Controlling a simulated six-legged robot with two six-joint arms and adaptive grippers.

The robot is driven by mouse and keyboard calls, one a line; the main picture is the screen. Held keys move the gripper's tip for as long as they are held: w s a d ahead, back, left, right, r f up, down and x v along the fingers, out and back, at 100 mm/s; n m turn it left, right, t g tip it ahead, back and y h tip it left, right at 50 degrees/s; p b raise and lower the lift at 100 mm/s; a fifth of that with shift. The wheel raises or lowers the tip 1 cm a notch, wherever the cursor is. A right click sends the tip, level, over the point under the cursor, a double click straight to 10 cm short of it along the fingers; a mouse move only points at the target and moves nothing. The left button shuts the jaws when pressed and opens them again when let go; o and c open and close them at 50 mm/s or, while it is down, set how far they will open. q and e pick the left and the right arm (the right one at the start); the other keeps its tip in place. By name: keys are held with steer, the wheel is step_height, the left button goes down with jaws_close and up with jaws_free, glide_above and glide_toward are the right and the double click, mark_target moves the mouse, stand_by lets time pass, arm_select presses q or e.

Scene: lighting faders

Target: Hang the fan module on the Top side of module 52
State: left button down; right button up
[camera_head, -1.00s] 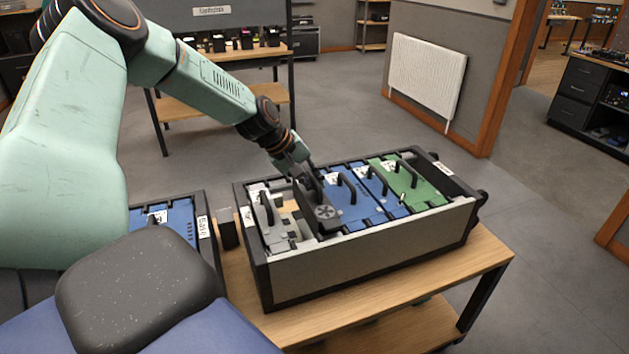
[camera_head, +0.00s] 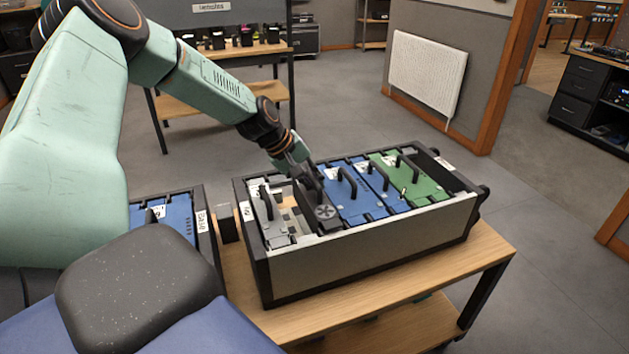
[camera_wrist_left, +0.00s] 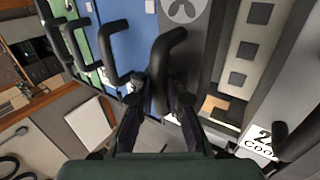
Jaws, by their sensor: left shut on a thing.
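My left gripper (camera_head: 310,187) is shut on the black handle of the fan module, a dark grey module with a white fan symbol (camera_head: 325,212). The fan module is in the rack (camera_head: 370,246), beside a wide blue module (camera_head: 351,199). I cannot tell whether it is fully seated. In the left wrist view the fan module (camera_wrist_left: 184,14) shows its symbol, and the gripper (camera_wrist_left: 160,108) closes around its handle. Module 52 cannot be picked out, as the labels are too small or cut off. My right gripper is not in view.
A grey module (camera_head: 266,232) stands at the rack's left end, with an open gap between it and the fan module. Another case with a blue module (camera_head: 178,216) stands at left.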

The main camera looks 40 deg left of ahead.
arm_select(q)
steer(key=shift+w+f+b, duration=0.1)
steer(key=shift+f+b, duration=0.35)
steer(key=c, duration=1.3)
jaws_free()
steer(key=shift+c, duration=0.2)
steer(key=shift+o, duration=0.2)
steer(key=shift+s+f, duration=0.1)
steer(key=shift+s, duration=0.1)
steer(key=shift+s+a+r, duration=0.15)
steer(key=shift+s+r, duration=0.1)
steer(key=shift+r, duration=0.4)
steer(key=shift+v, duration=3.1)
step_height(320, 180, up, 7)
steer(key=p, duration=1)
